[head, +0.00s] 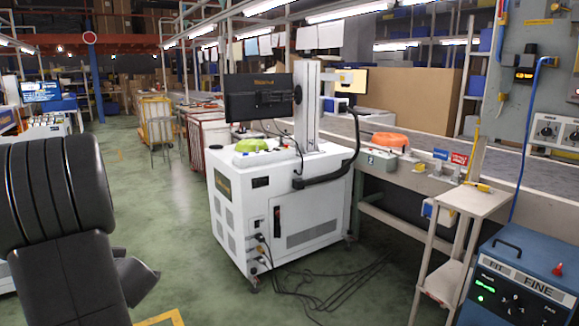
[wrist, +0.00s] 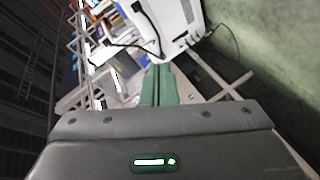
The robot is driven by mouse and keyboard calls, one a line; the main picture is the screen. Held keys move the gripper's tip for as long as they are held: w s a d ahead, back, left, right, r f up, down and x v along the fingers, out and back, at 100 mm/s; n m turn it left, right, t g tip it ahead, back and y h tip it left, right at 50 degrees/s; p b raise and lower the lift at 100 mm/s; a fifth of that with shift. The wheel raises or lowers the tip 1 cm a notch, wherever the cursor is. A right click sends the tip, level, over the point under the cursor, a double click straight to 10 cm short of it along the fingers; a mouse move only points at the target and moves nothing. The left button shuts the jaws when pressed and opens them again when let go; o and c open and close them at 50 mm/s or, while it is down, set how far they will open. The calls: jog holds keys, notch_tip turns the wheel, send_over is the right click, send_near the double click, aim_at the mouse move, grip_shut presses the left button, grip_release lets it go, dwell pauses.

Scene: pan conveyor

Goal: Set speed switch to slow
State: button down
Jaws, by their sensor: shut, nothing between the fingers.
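I cannot tell for sure which control is the speed switch. A grey wall panel (head: 545,85) at the right edge of the head view carries a white unit with two dials (head: 557,131). My black arm fills the left of the head view; the fingers do not show there.
A white machine cabinet (head: 285,210) with a monitor (head: 258,97) stands mid-floor, cables trailing at its foot. A small beige stand (head: 470,200) is beside the blue box. Green floor (head: 180,215) is clear left of the cabinet.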

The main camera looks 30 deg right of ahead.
jog(key=w+a+f+n+y+b, duration=0.5)
jog(key=a+n+y, duration=0.3)
jog(key=a, duration=0.1)
jog(key=shift+t+b, duration=0.3)
jog(key=shift+t, duration=0.1)
